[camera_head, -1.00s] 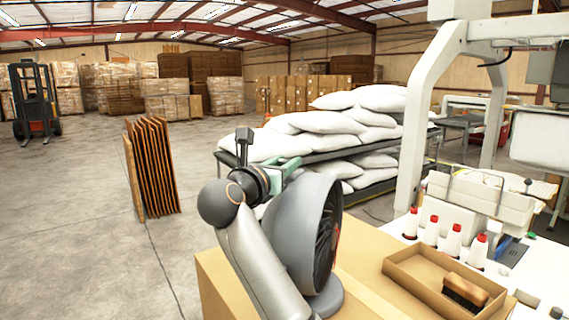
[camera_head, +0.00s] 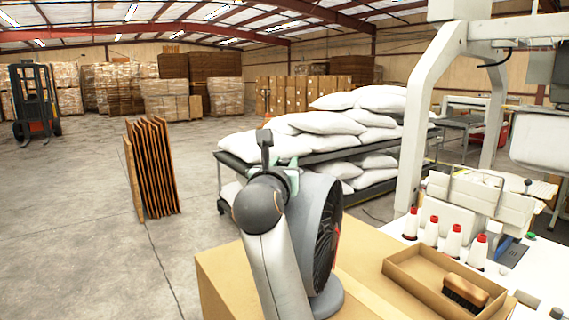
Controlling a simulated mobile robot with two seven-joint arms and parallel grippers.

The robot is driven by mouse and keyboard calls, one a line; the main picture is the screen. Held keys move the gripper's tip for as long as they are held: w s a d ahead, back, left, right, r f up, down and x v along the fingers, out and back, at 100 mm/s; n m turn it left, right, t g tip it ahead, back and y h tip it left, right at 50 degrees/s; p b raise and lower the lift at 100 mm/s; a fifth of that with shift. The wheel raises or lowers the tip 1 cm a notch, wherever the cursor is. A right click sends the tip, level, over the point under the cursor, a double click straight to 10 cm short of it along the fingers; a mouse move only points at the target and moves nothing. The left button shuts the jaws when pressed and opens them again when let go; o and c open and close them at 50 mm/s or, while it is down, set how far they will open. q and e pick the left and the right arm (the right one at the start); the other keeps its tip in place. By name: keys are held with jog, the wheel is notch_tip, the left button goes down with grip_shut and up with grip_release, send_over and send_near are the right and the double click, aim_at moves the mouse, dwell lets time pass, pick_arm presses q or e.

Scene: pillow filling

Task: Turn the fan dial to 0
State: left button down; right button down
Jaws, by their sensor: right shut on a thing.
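My right gripper (camera_head: 289,178) is at the upper back of the fan, largely hidden behind my own wrist. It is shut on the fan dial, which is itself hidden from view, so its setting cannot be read. My left gripper is not in view.
The cardboard box (camera_head: 222,283) under the fan adjoins a white worktable. A tray (camera_head: 405,285) with a brush (camera_head: 465,292) and several red-capped bottles (camera_head: 453,240) are to the right. White pillows (camera_head: 325,122) lie on a rack behind.

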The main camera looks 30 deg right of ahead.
jog(key=c, duration=0.6)
grip_release()
jog(key=shift+a, duration=0.1)
